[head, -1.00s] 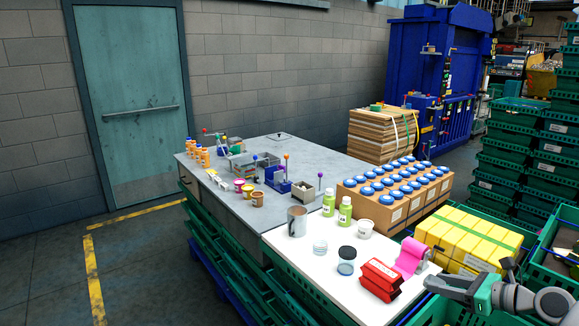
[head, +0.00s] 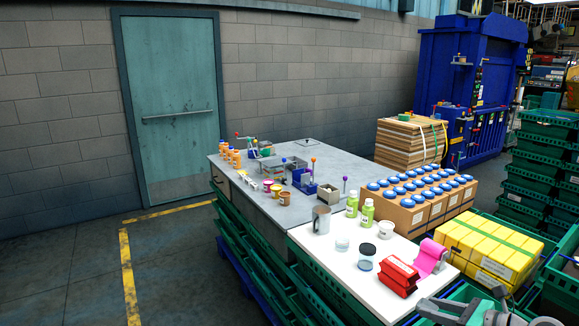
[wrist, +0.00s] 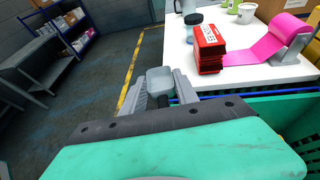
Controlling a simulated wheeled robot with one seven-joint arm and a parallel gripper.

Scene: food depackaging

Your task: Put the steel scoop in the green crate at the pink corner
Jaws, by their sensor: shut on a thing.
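The steel scoop (wrist: 160,78) shows in the wrist view as a small grey cup with a dark handle. My gripper (wrist: 161,97) is shut on its handle, with the cup sticking out past the fingers. A pink roll (head: 430,257) stands at the near right corner of the white table. A green crate (wrist: 272,112) is right of my gripper, below that corner; its inside is mostly hidden.
The white table (head: 340,268) holds a red stack (head: 398,277), a lidded jar (head: 366,258), a grey mug (head: 321,220) and green bottles. Yellow packs (head: 485,245) lie right of it. Open floor (wrist: 75,105) is left of my gripper in the wrist view.

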